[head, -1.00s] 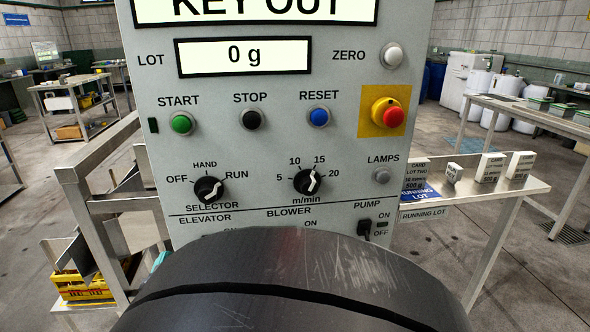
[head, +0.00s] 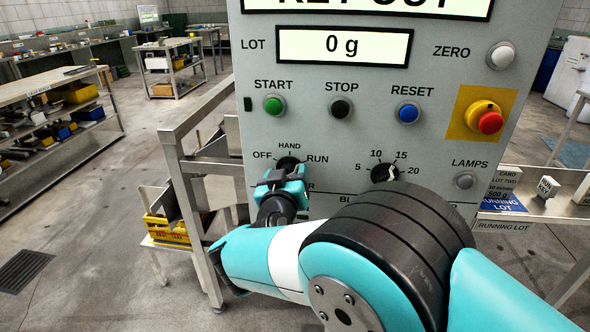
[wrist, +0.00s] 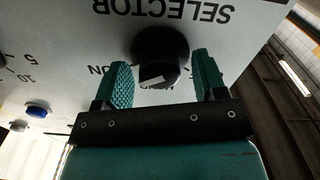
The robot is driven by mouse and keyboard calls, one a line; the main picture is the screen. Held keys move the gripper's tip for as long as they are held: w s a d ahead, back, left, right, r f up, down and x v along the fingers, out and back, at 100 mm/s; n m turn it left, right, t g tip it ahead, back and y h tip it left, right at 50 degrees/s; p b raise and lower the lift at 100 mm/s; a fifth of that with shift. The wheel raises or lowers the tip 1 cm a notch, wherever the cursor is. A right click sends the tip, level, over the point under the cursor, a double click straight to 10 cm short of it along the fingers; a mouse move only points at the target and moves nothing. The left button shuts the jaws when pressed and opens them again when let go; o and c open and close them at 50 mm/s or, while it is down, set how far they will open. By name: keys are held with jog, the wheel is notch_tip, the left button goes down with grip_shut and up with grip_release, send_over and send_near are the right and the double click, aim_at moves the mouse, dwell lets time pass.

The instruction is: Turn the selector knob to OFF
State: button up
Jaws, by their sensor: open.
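The selector knob (head: 289,163) is a round black knob on the grey panel, partly hidden by my gripper in the head view. The labels OFF, HAND and RUN stand around it. My gripper (head: 284,178) is at the panel, just below and in front of the knob. In the wrist view my gripper (wrist: 164,72) is open, with one teal finger on each side of the knob and gaps visible. Contact depth is unclear.
The speed knob (head: 385,173) is to the right on the panel. START (head: 274,105), STOP (head: 341,108) and RESET (head: 409,112) buttons sit above, with a red emergency button (head: 490,122) at right. A metal frame (head: 190,190) stands left of the panel.

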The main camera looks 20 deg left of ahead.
jog(key=shift+w, duration=0.1)
jog(key=c, duration=0.9)
jog(key=shift+c, duration=0.2)
jog(key=shift+f+n+b, duration=0.1)
jog(key=shift+n+b, duration=0.25)
jog(key=shift+n, duration=0.05)
jog(key=n+b, duration=0.2)
jog(key=n, duration=0.1)
jog(key=n+p, duration=0.2)
jog(key=n, duration=1.8)
jog(key=shift+n, duration=0.3)
